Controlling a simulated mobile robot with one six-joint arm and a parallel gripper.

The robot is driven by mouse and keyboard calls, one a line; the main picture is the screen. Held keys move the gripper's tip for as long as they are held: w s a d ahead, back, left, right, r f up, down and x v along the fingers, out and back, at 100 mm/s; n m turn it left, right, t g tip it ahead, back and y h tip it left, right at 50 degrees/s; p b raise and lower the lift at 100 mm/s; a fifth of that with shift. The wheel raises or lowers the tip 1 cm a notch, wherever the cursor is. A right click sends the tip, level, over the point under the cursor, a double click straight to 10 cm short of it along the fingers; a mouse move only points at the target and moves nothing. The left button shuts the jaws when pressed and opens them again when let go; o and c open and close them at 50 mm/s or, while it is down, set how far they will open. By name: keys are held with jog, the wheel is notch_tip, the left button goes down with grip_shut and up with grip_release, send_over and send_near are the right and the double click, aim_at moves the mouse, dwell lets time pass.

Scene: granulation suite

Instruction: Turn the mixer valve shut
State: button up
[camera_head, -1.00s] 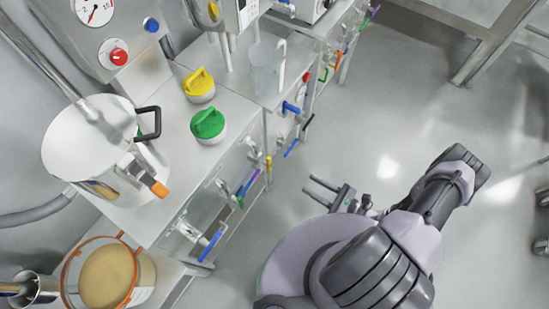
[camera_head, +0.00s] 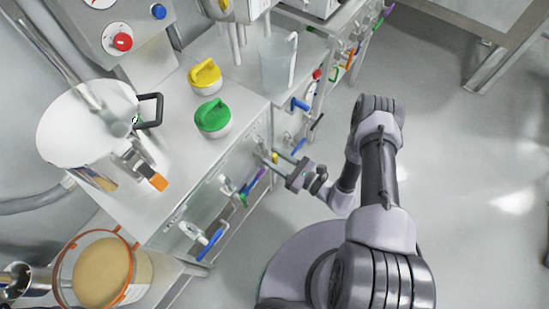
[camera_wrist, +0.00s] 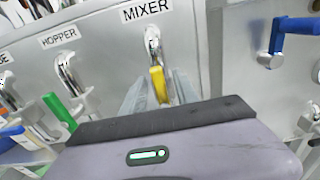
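The mixer valve (camera_wrist: 153,42) sits under the MIXER label on the steel panel, with a yellow lever (camera_wrist: 159,85) pointing down from its metal spout. In the head view the yellow lever (camera_head: 275,157) shows small at the bench front. My gripper (camera_wrist: 160,86) is open, with one finger on each side of the lever and a gap visible beside it. The lever's lower end is hidden behind my gripper body. In the head view my gripper (camera_head: 270,160) reaches the panel at the lever. I cannot tell whether a finger touches it.
Left of it is the hopper valve (camera_wrist: 66,72) with a green lever (camera_wrist: 60,108). To the right, on another panel, is a valve with a blue lever (camera_wrist: 296,27). Several other coloured levers line the bench front. The floor (camera_head: 450,150) to the right is clear.

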grip_shut()
jog(key=m, duration=0.3)
jog(key=m+b, duration=0.1)
jog(key=shift+w+d+f, duration=0.2)
jog(key=shift+w+d, duration=0.15)
jog(key=shift+w, duration=0.05)
jog(key=shift+w+d+f+m, duration=0.2)
jog(key=shift+f+m, duration=0.2)
jog(key=shift+m, duration=1.9)
jog(key=shift+w+d+f+m, duration=0.2)
jog(key=shift+f+m, duration=0.25)
jog(key=shift+m, duration=1.85)
jog(key=shift+w+d+f+m, duration=0.1)
jog(key=shift+w+f+m, duration=0.25)
jog(key=shift+m, duration=1.95)
jog(key=shift+s, duration=0.15)
